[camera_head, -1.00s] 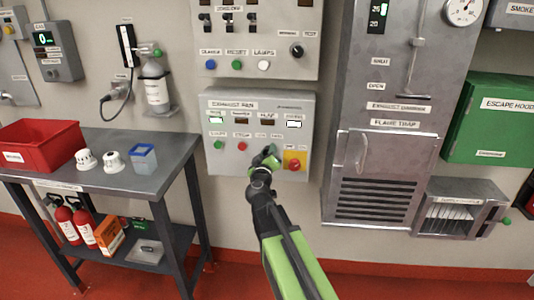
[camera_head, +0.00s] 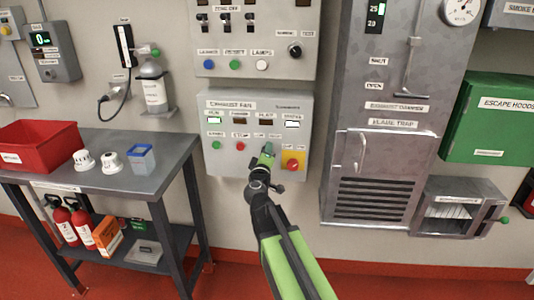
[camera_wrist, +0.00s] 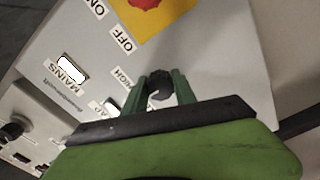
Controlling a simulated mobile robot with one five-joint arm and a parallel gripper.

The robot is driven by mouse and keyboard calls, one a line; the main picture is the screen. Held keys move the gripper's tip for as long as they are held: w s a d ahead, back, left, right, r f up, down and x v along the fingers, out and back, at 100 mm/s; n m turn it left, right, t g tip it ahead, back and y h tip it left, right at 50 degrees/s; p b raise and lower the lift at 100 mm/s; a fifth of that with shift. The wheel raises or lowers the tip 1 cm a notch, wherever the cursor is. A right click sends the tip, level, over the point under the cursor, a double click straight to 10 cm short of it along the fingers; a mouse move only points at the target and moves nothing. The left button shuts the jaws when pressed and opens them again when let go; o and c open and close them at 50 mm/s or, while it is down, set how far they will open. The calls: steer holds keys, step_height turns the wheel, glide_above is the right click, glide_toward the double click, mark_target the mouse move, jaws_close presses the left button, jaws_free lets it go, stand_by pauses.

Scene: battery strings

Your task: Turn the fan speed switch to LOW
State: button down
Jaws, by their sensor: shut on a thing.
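The exhaust fan panel (camera_head: 222,102) is a grey box on the wall, in the middle of the head view. My gripper (camera_head: 267,156) is at its lower part, between the red button and the yellow plate. In the wrist view my gripper's green fingers (camera_wrist: 160,92) stand on both sides of a small dark knob (camera_wrist: 159,85), the fan speed switch, and are shut on it. A label that seems to read HIGH (camera_wrist: 122,77) is beside it. The knob's pointer direction is unclear. In the head view the fingers hide the knob.
A yellow plate with a red knob (camera_head: 292,163) is close to the right of my gripper. Green (camera_head: 216,145) and red (camera_head: 240,146) buttons are to the left. The RUN (camera_head: 214,121) and MAINS (camera_head: 292,125) lamps are lit. A table (camera_head: 110,186) stands at the left.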

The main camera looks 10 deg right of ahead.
steer(key=n, duration=0.6)
steer(key=shift+s+a+n, duration=0.1)
steer(key=shift+n, duration=0.2)
stand_by(0.4)
steer(key=c, duration=1)
jaws_free()
